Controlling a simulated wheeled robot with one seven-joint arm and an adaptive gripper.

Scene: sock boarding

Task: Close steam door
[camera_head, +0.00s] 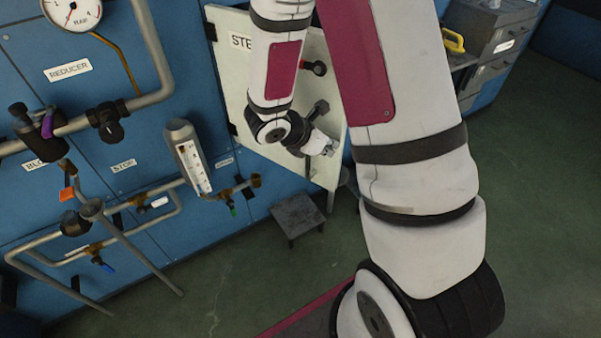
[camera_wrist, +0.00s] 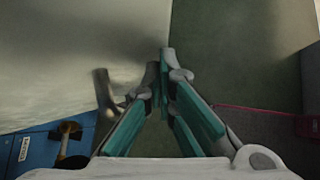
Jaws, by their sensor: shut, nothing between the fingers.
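The steam door (camera_head: 238,82) is a pale cream panel with a partly hidden label starting "STE". Dark hinges show on its left edge, and it stands swung out from the blue wall, at an angle. A dark latch or knob with a red part (camera_head: 318,68) and a dark handle (camera_head: 320,107) sit near its right side. My gripper (camera_head: 331,148) is in front of the door's lower right part. In the wrist view my gripper (camera_wrist: 162,72) has its teal-padded fingers together and empty, beside the pale door face (camera_wrist: 75,45). I cannot tell whether it touches the door.
A blue wall (camera_head: 25,85) carries pipes, valves, a gauge (camera_head: 72,12) and a sight glass (camera_head: 190,160) left of the door. A small grey stool (camera_head: 298,212) stands below the door. A grey drawer cabinet (camera_head: 490,40) is at the upper right. Green floor (camera_head: 540,200) is open at right.

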